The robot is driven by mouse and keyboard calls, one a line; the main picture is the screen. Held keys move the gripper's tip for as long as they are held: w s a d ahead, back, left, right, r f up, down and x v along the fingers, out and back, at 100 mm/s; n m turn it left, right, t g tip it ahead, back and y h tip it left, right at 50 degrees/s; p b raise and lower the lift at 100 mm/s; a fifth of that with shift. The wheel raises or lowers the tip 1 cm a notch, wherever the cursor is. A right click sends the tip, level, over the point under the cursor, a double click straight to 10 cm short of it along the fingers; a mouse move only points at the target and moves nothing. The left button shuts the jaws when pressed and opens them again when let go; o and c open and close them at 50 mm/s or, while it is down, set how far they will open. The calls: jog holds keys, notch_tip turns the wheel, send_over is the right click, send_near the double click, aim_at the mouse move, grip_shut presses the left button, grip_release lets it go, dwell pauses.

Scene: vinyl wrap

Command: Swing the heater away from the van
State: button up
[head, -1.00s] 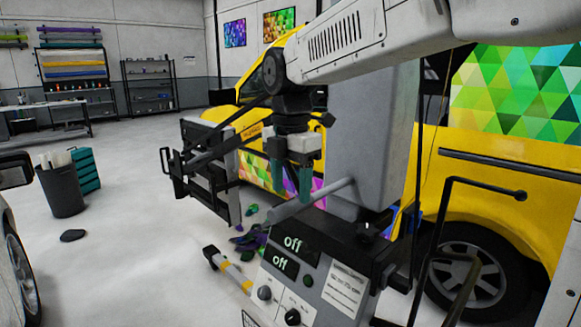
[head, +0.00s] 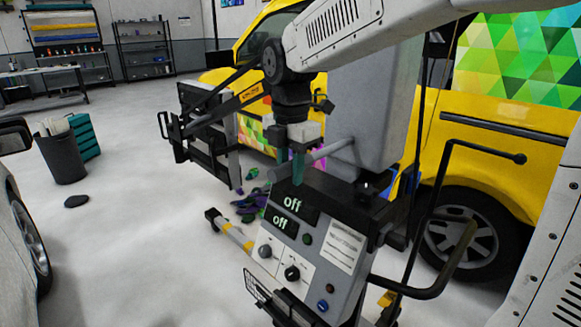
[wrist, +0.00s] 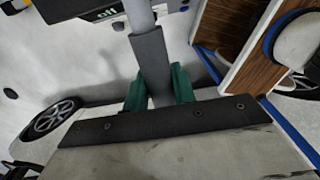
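The heater (head: 210,130), a dark framed panel on an arm, hangs at the left of its stand in the head view, close to the yellow van (head: 470,130). The grey handle bar (head: 338,150) sticks out above the control box (head: 300,250), whose two displays read "off". My gripper (head: 291,168) has teal fingers set around the handle's dark grey grip. In the wrist view, the grip (wrist: 150,55) lies between the fingers of my gripper (wrist: 158,95), one against each side. The far end of the grip is hidden by my gripper.
A black bin (head: 62,158) and a teal drawer unit (head: 85,140) stand at the left. A dark scrap (head: 77,201) and crumpled vinyl (head: 250,203) lie on the floor. A grey car (head: 20,235) is at the left edge. The floor between is open.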

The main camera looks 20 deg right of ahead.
jog(key=shift+c, duration=0.9)
jog(key=shift+s+d+f, duration=0.1)
jog(key=shift+s, duration=0.25)
jog(key=shift+o, duration=0.5)
jog(key=shift+s+d, duration=0.35)
jog(key=shift+s, duration=0.3)
jog(key=shift+s+d, duration=0.3)
jog(key=shift+s, duration=0.4)
jog(key=shift+s+d, duration=0.35)
jog(key=shift+s, duration=0.5)
